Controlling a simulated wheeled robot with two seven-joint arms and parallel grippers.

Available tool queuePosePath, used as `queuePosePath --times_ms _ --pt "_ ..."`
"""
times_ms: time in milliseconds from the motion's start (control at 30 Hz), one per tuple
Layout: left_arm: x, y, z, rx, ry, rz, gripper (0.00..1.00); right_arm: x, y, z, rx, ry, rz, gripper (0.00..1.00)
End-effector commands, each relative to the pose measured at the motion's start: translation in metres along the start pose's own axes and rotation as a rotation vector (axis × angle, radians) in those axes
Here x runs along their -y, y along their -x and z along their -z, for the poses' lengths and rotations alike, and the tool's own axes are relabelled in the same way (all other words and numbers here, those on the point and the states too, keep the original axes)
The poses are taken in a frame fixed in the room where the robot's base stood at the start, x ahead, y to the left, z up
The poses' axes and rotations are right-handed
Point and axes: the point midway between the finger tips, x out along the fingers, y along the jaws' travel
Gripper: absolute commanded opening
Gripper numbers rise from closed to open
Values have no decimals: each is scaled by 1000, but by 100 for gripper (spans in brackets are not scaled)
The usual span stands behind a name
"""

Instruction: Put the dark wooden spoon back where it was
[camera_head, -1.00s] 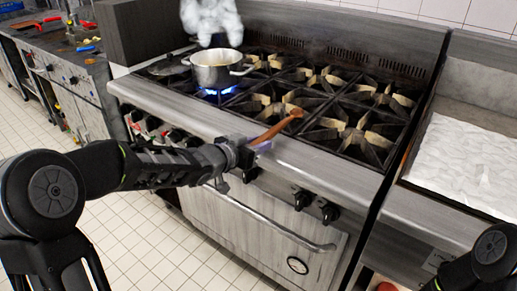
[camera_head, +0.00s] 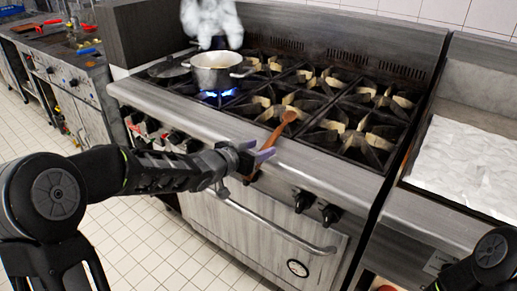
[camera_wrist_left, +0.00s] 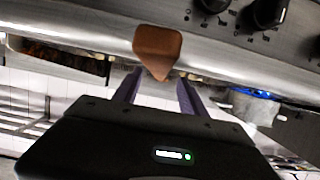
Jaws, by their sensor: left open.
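The dark wooden spoon (camera_head: 274,135) slants across the front edge of the stove. Its head (camera_head: 289,116) is over the front burner grates, and its handle runs down past my left gripper (camera_head: 264,151). The gripper is open, with its purple fingers at the handle in front of the stove edge. In the left wrist view, the brown handle end (camera_wrist_left: 158,48) shows just beyond and between the open fingers (camera_wrist_left: 158,88). I cannot tell whether the spoon touches a finger. My right gripper is out of view; only part of that arm shows at the bottom right.
Control knobs and an oven handle (camera_head: 270,226) line the stove front. A white-covered surface (camera_head: 466,165) is at the right.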

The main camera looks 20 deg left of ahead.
Motion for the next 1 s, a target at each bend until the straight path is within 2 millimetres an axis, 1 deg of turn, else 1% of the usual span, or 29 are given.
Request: queuePosePath --times_ms 167,200,267,367,700,800,900,1000 --pt "0 2 5 -1 0 0 49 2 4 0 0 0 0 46" --pt "0 3 8 -1 0 0 49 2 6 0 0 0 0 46" --pt "1 8 7 -1 0 2 49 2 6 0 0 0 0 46" --pt "1 22 8 -2 -1 2 49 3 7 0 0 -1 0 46" --pt "1 93 9 -1 -1 3 49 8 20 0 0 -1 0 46" --pt "1 108 9 -1 -1 3 49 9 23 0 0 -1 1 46" --pt "0 118 8 -1 -1 1 49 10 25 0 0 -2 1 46" --pt "0 122 6 0 0 -1 49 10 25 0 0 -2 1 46"
